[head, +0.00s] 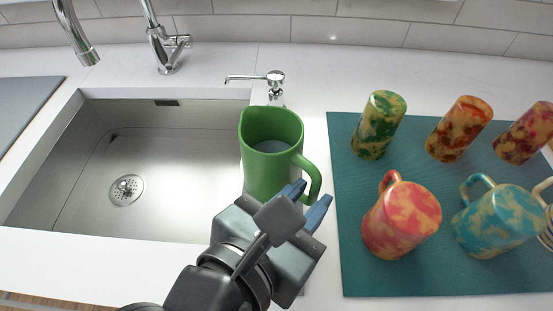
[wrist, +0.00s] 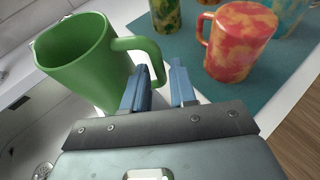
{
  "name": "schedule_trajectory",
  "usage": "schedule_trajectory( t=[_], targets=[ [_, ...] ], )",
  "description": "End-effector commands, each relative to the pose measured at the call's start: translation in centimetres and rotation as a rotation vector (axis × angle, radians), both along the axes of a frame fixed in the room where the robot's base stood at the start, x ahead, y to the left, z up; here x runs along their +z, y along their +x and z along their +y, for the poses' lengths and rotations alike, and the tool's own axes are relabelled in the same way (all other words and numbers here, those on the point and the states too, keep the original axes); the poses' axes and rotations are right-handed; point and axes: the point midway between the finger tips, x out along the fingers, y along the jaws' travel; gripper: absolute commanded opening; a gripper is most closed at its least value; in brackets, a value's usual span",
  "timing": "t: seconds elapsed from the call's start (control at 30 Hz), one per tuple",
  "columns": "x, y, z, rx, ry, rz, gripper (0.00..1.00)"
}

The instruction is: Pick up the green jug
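The green jug (head: 268,160) stands upright on the strip of counter just right of the sink, its handle (head: 312,178) toward the right and front. It also shows at the left of the wrist view (wrist: 80,60). My gripper (head: 314,193) is at the handle, with its blue fingers apart. In the wrist view, the outer part of the handle appears in line with the gap between the fingertips (wrist: 160,72). I cannot tell whether either finger touches it. The jug's lower front is partly hidden by my gripper in the head view.
The sink (head: 150,170) lies left of the jug, with a faucet (head: 165,45) behind. A small tap (head: 262,78) stands behind the jug. A teal mat (head: 350,275) at right holds several mottled cups and mugs, the red mug (head: 400,220) being nearest.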

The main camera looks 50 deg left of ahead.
Motion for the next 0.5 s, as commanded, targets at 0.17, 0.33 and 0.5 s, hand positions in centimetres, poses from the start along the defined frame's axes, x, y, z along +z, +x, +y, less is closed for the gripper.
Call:
schedule_trajectory(
  t=[0.17,0.33,0.5],
  targets=[
    [-0.9,1.9,0.6,0.0,-0.001,0.001,0.26],
    [-1.1,2.4,0.7,0.001,0.002,0.0,0.26],
    [-1.1,2.4,0.7,0.001,0.002,0.0,0.23]
  ],
)
